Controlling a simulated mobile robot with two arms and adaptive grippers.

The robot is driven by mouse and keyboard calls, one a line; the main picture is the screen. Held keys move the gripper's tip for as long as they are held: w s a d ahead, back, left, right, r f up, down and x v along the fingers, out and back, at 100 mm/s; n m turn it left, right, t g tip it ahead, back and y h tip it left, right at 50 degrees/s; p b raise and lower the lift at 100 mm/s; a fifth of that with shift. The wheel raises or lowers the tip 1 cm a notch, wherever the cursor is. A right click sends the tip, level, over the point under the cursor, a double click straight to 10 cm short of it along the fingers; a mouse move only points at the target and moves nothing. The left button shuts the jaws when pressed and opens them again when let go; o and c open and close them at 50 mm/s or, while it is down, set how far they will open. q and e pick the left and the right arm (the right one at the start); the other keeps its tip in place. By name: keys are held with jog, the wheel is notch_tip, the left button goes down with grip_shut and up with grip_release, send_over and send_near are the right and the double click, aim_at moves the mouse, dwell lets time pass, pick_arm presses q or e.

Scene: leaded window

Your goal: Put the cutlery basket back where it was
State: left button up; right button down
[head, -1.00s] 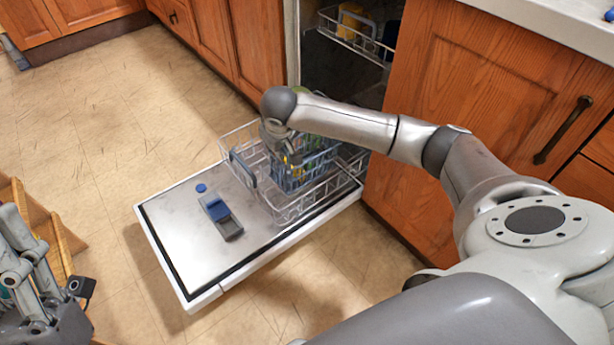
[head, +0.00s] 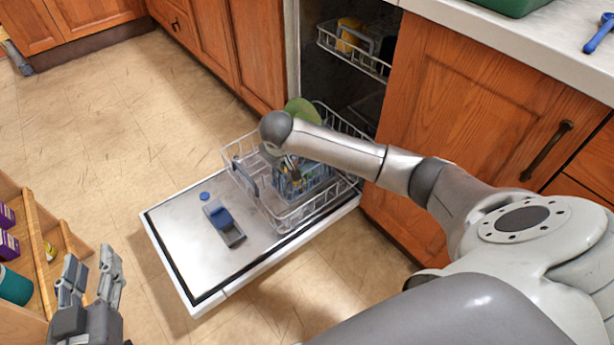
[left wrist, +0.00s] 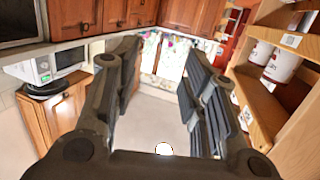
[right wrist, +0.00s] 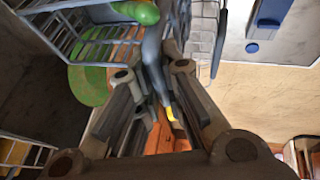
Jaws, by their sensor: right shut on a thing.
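The blue-grey cutlery basket (head: 318,177) is inside the pulled-out lower rack (head: 290,217) of the open dishwasher. Its upper part is partly hidden by my right arm. My right gripper (head: 289,167) is at the top of the basket, pointing down and shut on it. In the right wrist view, the fingers (right wrist: 155,98) close around a grey upright part with a yellow piece beside it. I cannot tell whether the basket's bottom touches the rack. My left gripper (head: 92,278) is open and empty, away from the dishwasher; its spread fingers (left wrist: 160,85) show in the left wrist view.
The lowered dishwasher door (head: 180,235) carries a detergent compartment (head: 223,222). A green plate (head: 302,110) stands at the rack's back. The upper rack (head: 350,52) is above. A wooden shelf (head: 40,235) is at left; open floor lies between.

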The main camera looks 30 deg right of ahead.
aim_at(284, 182)
jog(key=shift+s+d+p, duration=0.1)
jog(key=shift+s+p, duration=0.05)
jog(key=shift+p, duration=0.55)
jog(key=shift+f, duration=0.1)
pick_arm(q)
jog(key=s+a+f+g+y, duration=0.2)
jog(key=s+f+g, duration=0.25)
jog(key=f, duration=0.35)
pick_arm(e)
jog(key=shift+f, duration=0.15)
notch_tip(284, 182, down, 6)
jog(key=b, duration=0.2)
jog(key=shift+b, duration=0.3)
jog(key=shift+f, duration=0.3)
notch_tip(284, 182, down, 3)
jog(key=shift+f+b, duration=0.1)
jog(key=shift+b, duration=0.75)
jog(key=c, duration=1.5)
grip_release()
jog(key=shift+s, duration=0.1)
jog(key=shift+c, duration=0.2)
pick_arm(q)
jog(key=w+d+r+t+h, duration=0.1)
jog(key=r+t+h, duration=0.1)
jog(key=r+t, duration=0.3)
jog(key=w+d+r+t+h, duration=0.2)
jog(key=r+t, duration=0.3)
jog(key=r, duration=0.8)
jog(key=shift+w, duration=0.25)
